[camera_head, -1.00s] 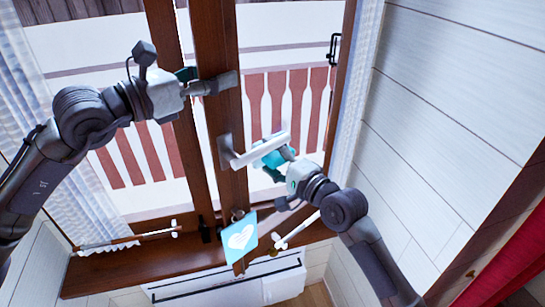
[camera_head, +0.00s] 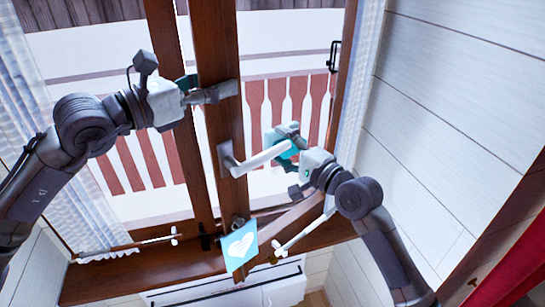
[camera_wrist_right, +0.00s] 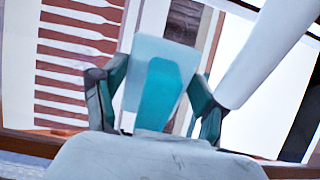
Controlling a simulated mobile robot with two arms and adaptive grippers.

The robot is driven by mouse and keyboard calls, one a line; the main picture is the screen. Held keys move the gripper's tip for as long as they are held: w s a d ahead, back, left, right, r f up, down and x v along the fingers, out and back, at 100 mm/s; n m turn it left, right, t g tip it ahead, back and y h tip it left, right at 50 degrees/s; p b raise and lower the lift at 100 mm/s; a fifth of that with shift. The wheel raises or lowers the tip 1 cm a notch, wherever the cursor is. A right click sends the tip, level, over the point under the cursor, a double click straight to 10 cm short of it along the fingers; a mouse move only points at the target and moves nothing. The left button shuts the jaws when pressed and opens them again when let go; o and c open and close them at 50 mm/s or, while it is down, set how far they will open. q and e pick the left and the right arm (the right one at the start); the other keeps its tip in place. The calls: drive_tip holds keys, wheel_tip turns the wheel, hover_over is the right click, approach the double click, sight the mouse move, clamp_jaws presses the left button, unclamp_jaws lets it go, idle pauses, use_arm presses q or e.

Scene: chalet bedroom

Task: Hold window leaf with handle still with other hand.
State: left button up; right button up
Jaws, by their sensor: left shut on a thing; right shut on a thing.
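The window leaf is a glazed panel in a brown wooden frame, with its upright stile (camera_head: 220,125) in the middle of the head view. A white lever handle (camera_head: 258,160) is fixed to the stile and points right, slightly upward. My left gripper (camera_head: 214,92) is shut on the stile above the handle. My right gripper (camera_head: 286,143) is shut on the handle near its free end. In the right wrist view the handle (camera_wrist_right: 265,50) passes at the right finger; the exact contact is hidden.
A blue tag with a white heart (camera_head: 241,245) hangs low at the stile. A wooden sill (camera_head: 140,275) and a white radiator (camera_head: 225,293) lie below. A white plank wall (camera_head: 455,110) is close on the right. A white curtain (camera_head: 25,110) hangs on the left.

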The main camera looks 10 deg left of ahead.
drive_tip(key=shift+w+d, duration=0.1)
drive_tip(key=shift+d, duration=0.2)
drive_tip(key=shift+w+d+f, duration=0.15)
drive_tip(key=shift+w+d, duration=0.1)
drive_tip(key=shift+w, duration=0.1)
drive_tip(key=shift+w+d+r, duration=0.1)
drive_tip(key=shift+w+d, duration=0.95)
drive_tip(key=shift+w, duration=0.2)
drive_tip(key=shift+w+d+r, duration=0.1)
drive_tip(key=shift+w+d, duration=0.9)
drive_tip(key=shift+w, duration=0.2)
drive_tip(key=shift+d, duration=0.1)
drive_tip(key=v, duration=0.5)
drive_tip(key=shift+s+d, duration=0.2)
drive_tip(key=shift+s, duration=0.15)
